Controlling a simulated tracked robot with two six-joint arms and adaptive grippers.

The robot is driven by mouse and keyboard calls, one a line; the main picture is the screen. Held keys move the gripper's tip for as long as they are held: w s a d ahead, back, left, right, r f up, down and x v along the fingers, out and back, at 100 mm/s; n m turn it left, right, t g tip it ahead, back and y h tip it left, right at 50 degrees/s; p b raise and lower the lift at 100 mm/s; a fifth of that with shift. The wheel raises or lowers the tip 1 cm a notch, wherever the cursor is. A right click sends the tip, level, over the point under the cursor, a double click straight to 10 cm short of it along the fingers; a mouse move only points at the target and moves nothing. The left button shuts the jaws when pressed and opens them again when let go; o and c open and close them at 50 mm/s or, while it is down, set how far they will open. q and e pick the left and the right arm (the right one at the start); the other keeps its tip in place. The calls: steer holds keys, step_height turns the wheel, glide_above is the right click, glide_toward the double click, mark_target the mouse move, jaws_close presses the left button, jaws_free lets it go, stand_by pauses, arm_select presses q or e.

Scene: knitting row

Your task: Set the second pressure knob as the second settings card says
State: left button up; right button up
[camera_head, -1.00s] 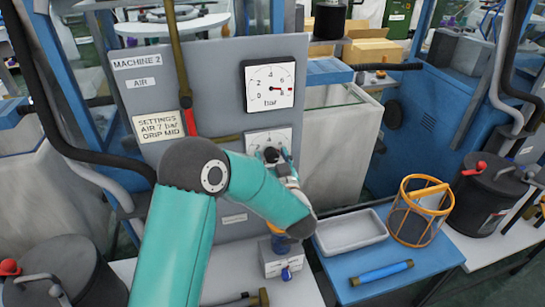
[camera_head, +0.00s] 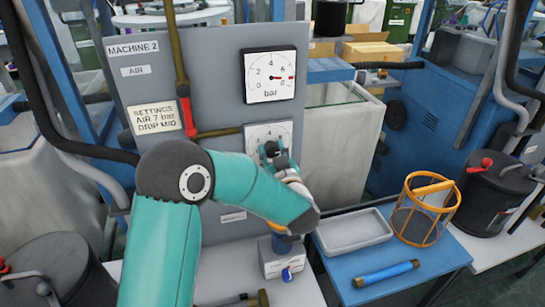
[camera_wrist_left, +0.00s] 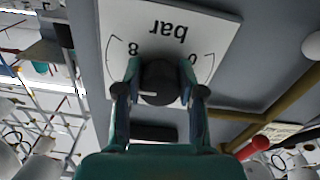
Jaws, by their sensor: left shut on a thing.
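The Machine 2 panel (camera_head: 222,75) carries a settings card (camera_head: 155,118) reading "AIR 7 bar, DRIP MID". The square pressure gauge (camera_head: 270,92) is marked in bar; its needle points right, between 6 and 8. Below it is a white knob dial (camera_head: 255,131). My left gripper (camera_head: 274,153) is at this dial, its arm in front of the dial's lower part. In the left wrist view the gripper (camera_wrist_left: 160,92) is shut on the black knob (camera_wrist_left: 158,75), one finger each side. A pale pointer mark shows on the knob. My right gripper is not in view.
A red-handled valve on a brown pipe (camera_head: 182,45) is left of the gauge. A small lubricator box (camera_head: 272,262) stands below my arm. A grey tray (camera_head: 352,247), blue tube (camera_head: 386,273) and orange-rimmed basket (camera_head: 407,218) sit on the blue table at right.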

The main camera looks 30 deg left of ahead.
arm_select(q)
steer(key=o, duration=1.1)
steer(key=shift+o, duration=0.2)
steer(key=shift+d, duration=0.1)
steer(key=v, duration=1.2)
steer(key=shift+f, duration=0.1)
